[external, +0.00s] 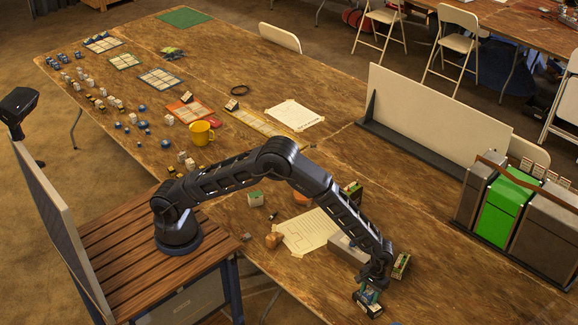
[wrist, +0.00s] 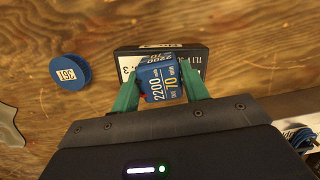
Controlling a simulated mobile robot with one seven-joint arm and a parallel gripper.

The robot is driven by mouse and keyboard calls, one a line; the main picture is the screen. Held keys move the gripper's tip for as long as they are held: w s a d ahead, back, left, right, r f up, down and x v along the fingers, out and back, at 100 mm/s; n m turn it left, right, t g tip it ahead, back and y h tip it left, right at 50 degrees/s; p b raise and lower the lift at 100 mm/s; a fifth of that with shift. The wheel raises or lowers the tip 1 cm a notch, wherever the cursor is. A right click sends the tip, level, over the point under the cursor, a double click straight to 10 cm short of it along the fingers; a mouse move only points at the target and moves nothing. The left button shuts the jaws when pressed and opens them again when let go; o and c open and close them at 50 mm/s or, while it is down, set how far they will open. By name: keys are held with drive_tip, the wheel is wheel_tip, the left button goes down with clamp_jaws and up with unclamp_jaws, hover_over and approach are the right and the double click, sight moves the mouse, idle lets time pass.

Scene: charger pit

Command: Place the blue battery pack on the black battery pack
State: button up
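I cannot tell whether the two packs touch. In the external view my gripper (external: 371,285) points down near the table's front edge, right over the black pack (external: 367,306); the blue pack (external: 369,295) shows only slightly.
A blue round spool (wrist: 70,73) labelled "19C" lies left of the packs. Bare table lies to the right, before the green bin (external: 503,212).

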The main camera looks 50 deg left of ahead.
drive_tip(key=o, duration=0.3)
drive_tip(key=shift+r, duration=0.15)
